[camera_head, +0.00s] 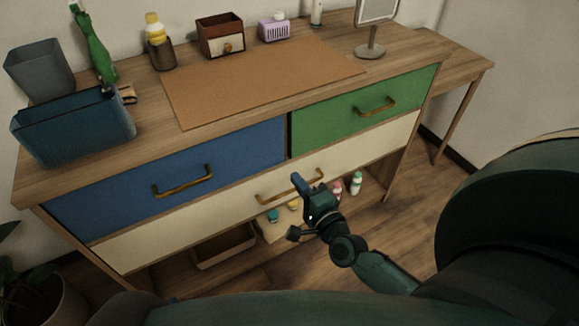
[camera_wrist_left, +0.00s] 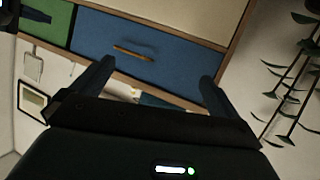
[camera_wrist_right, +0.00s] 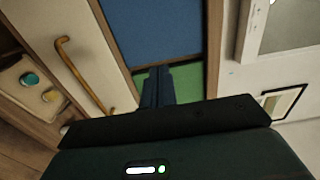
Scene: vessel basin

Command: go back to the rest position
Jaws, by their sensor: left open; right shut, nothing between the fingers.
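My right gripper (camera_head: 299,184) is in front of the long cream drawer (camera_head: 225,205), near its brass handle (camera_head: 290,187). In the right wrist view its fingers (camera_wrist_right: 158,86) are together and empty, with the blue and green drawer fronts beyond. In the left wrist view my left gripper (camera_wrist_left: 155,82) has its fingers wide apart with nothing between them. It faces the blue drawer (camera_wrist_left: 150,45) and its handle (camera_wrist_left: 133,52). The left gripper does not show in the head view. The blue drawer (camera_head: 130,185) and green drawer (camera_head: 335,118) look shut.
The dresser top holds a blue basin (camera_head: 75,130), a grey bin (camera_head: 40,70), a green bottle (camera_head: 93,45), a small wooden box (camera_head: 220,38), a purple basket (camera_head: 274,30) and a mirror stand (camera_head: 370,50). Bottles (camera_head: 355,183) stand on the lower shelf. A potted plant (camera_head: 35,300) is at left.

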